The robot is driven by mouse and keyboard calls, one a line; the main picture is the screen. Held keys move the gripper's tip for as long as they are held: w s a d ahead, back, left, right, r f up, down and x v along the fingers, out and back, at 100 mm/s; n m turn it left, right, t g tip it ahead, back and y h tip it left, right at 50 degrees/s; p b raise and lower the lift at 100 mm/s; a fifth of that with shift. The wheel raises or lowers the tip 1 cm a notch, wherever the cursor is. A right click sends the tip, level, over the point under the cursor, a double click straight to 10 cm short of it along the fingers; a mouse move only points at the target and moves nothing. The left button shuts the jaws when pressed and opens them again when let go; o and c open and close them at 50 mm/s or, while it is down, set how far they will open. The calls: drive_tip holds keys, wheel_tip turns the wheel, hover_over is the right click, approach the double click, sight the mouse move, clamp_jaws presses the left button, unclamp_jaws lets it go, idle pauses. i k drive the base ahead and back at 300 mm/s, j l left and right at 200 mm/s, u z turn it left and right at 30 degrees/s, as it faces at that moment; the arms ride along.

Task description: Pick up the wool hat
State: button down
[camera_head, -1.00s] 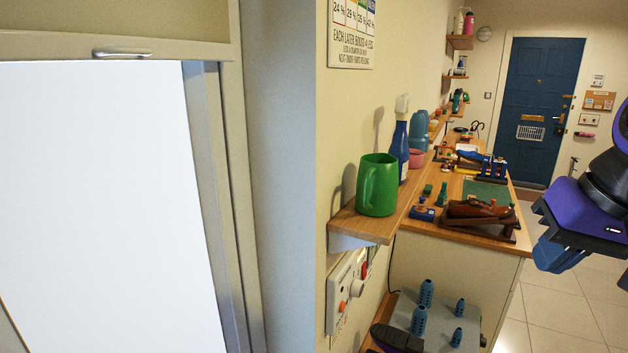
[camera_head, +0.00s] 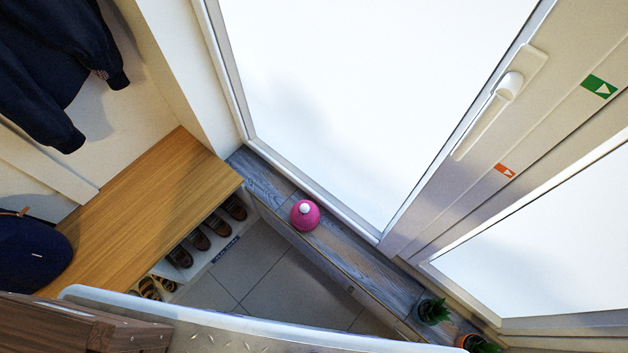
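A round pink thing with a white bobble on top, which looks like the wool hat (camera_head: 303,218), sits on the grey wooden sill (camera_head: 345,258) below the large window. It is near the sill's left part, close to the window frame. Nothing covers it. My gripper is not in this view, so its distance from the hat cannot be told.
A wooden bench (camera_head: 150,215) has shoes (camera_head: 197,240) in cubbies beneath. Dark blue jackets (camera_head: 60,60) hang above it, with a dark blue bag (camera_head: 30,250) on its left. Potted plants (camera_head: 433,311) stand along the sill. A pale rounded edge (camera_head: 240,325) crosses the bottom foreground.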

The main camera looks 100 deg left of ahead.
sight(304, 215)
drive_tip(key=u, duration=0.5)
drive_tip(key=j+u, duration=0.1)
drive_tip(key=u, duration=1.35)
drive_tip(key=j+u, duration=0.1)
drive_tip(key=u, duration=0.85)
drive_tip(key=k+j+u, duration=0.65)
